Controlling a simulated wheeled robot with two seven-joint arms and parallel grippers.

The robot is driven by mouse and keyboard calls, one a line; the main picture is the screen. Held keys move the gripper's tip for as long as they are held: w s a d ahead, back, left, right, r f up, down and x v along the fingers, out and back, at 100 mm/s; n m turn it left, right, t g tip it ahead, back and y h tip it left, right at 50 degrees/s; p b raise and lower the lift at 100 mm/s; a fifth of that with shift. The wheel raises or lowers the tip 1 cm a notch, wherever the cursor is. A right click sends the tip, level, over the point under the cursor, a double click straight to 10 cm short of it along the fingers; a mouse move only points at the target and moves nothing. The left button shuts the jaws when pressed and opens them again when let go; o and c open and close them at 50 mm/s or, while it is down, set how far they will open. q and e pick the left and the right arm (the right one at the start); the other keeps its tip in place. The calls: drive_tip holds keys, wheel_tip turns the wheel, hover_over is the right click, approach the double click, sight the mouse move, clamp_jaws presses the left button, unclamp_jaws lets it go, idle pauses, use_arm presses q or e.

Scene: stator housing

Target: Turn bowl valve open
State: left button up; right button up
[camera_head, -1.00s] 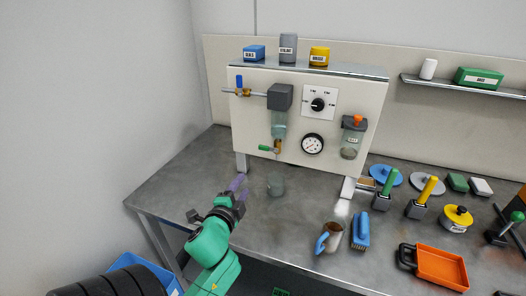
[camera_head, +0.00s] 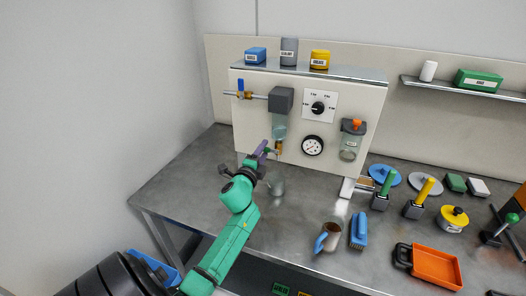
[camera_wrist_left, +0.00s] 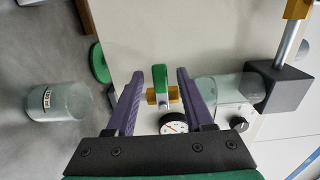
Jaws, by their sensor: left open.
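The bowl valve has a brass body (camera_wrist_left: 166,97) and a green handle (camera_wrist_left: 160,76) in the left wrist view. In the head view its brass body (camera_head: 279,147) hangs below the clear bowl (camera_head: 280,126), and my gripper hides the handle. The bowl also shows in the wrist view (camera_wrist_left: 222,88). My left gripper (camera_head: 265,149) is open at the valve, with purple fingers. In the wrist view the green handle appears between its two fingertips (camera_wrist_left: 160,72), with a gap on each side. I cannot tell whether the fingertips reach the handle's depth. My right gripper is not in view.
A glass beaker (camera_head: 277,186) stands on the bench below the valve. A grey block (camera_head: 281,99), a gauge (camera_head: 312,145) and a dial (camera_head: 318,107) sit on the panel near the bowl. The bench's left side is clear.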

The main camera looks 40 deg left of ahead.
use_arm(q)
clamp_jaws()
drive_tip(key=shift+f+n, duration=0.15)
drive_tip(key=shift+n, duration=0.15)
drive_tip(key=d+f+n, duration=0.1)
drive_tip(key=n, duration=0.4)
drive_tip(key=w+d+f+n, duration=0.1)
drive_tip(key=n, duration=0.5)
drive_tip(key=d+f+n, duration=0.2)
drive_tip(key=n, duration=0.4)
drive_tip(key=shift+w, duration=0.15)
drive_tip(key=shift+n, duration=0.3)
idle(0.3)
unclamp_jaws()
